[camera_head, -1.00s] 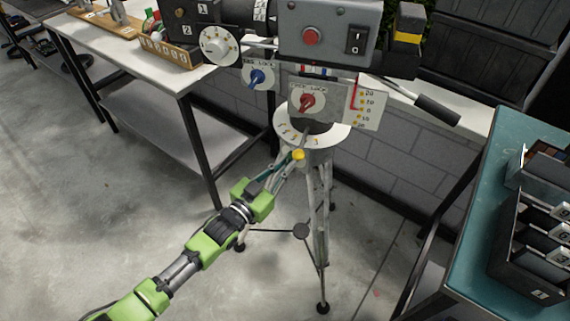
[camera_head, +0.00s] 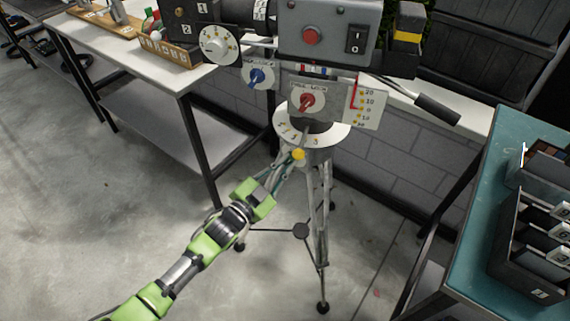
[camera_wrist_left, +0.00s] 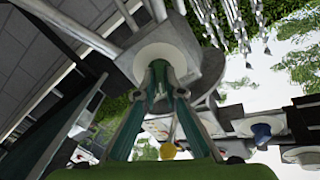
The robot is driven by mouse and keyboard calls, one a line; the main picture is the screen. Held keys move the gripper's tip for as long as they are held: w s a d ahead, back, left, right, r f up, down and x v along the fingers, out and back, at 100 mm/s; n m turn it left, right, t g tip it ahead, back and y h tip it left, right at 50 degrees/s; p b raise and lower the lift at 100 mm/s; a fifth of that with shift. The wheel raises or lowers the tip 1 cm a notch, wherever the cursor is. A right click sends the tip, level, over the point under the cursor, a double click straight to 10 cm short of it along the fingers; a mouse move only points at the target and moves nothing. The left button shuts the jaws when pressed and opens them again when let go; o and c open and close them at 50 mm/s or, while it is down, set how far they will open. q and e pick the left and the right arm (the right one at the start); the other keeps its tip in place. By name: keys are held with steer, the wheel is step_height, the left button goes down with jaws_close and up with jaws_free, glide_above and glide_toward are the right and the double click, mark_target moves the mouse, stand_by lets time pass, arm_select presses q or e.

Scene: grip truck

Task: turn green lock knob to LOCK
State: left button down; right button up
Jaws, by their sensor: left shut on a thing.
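My left gripper (camera_head: 281,170) reaches up to the head of the tripod, just below the yellow knob (camera_head: 298,155). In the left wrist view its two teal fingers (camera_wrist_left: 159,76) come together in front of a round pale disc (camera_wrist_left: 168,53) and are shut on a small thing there. That is where the green lock knob seems to be, but the fingertips largely hide it, so I cannot read its angle or a LOCK mark. My right gripper is not in view.
Above stand a red knob (camera_head: 306,102), a blue knob (camera_head: 257,78) and a grey box (camera_head: 330,35) with a red button. The tripod legs (camera_head: 319,230) stand below. A white bench (camera_head: 150,60) is at left and a teal table (camera_head: 480,210) at right.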

arm_select(q)
steer(key=c, duration=2.1)
jaws_free()
steer(key=shift+c, duration=0.2)
steer(key=v, duration=1.2)
